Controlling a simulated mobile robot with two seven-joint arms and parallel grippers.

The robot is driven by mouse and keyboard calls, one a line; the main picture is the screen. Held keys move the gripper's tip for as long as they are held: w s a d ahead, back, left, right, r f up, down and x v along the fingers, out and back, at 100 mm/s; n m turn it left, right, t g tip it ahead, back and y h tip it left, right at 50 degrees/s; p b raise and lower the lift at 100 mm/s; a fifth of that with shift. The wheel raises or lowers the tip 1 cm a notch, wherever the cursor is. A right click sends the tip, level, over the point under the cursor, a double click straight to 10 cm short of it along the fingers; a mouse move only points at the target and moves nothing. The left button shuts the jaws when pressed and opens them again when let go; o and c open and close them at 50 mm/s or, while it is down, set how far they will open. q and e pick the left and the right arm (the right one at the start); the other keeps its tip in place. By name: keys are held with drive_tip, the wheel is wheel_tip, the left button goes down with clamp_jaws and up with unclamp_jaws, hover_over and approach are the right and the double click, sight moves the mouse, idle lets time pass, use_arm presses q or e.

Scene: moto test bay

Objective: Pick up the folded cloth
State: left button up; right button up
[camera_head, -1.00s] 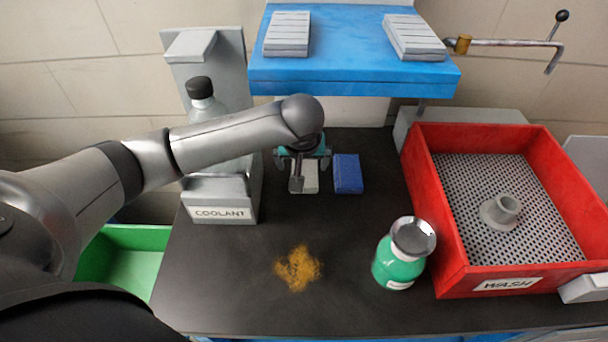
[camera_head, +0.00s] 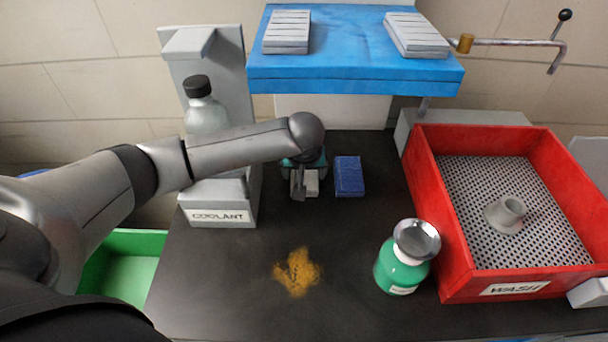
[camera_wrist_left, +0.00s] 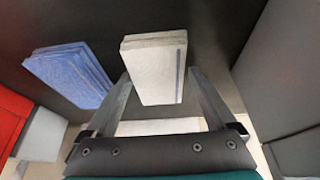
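A pale grey-white folded cloth with a dark stripe (camera_wrist_left: 156,68) lies on the dark bench top; in the head view (camera_head: 312,184) it is partly hidden by my left gripper. My left gripper (camera_head: 303,188) is low over it. In the left wrist view, the left gripper's fingers (camera_wrist_left: 160,85) are spread, one on each side of the cloth, close to its edges; I cannot tell whether they touch it. A blue folded cloth-like piece (camera_head: 349,177) lies just right of it in the head view, and at left in the wrist view (camera_wrist_left: 70,74). My right gripper is not in view.
The coolant stand (camera_head: 222,205) with a bottle (camera_head: 207,116) is close left, under my forearm. A blue shelf (camera_head: 350,72) overhangs behind. A red wash tray (camera_head: 446,230) and a green bottle with metal cup (camera_head: 400,270) are right. Orange-brown granules (camera_head: 298,272) lie in front.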

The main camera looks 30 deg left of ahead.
use_arm(q)
drive_tip(key=c, duration=0.9)
drive_tip(key=shift+r, duration=0.5)
drive_tip(key=p+v, duration=0.1)
drive_tip(key=v, duration=0.1)
drive_tip(key=shift+s+r, duration=0.1)
drive_tip(key=shift+r, duration=0.3)
drive_tip(key=s+d, duration=0.2)
drive_tip(key=s, duration=0.3)
drive_tip(key=s+d+p, duration=0.1)
drive_tip(key=s+d, duration=0.2)
drive_tip(key=s, duration=0.2)
drive_tip(key=s+d+p, duration=0.1)
drive_tip(key=s+d, duration=0.1)
drive_tip(key=s, duration=0.3)
drive_tip(key=shift+s+d, duration=0.15)
drive_tip(key=shift+d, duration=0.05)
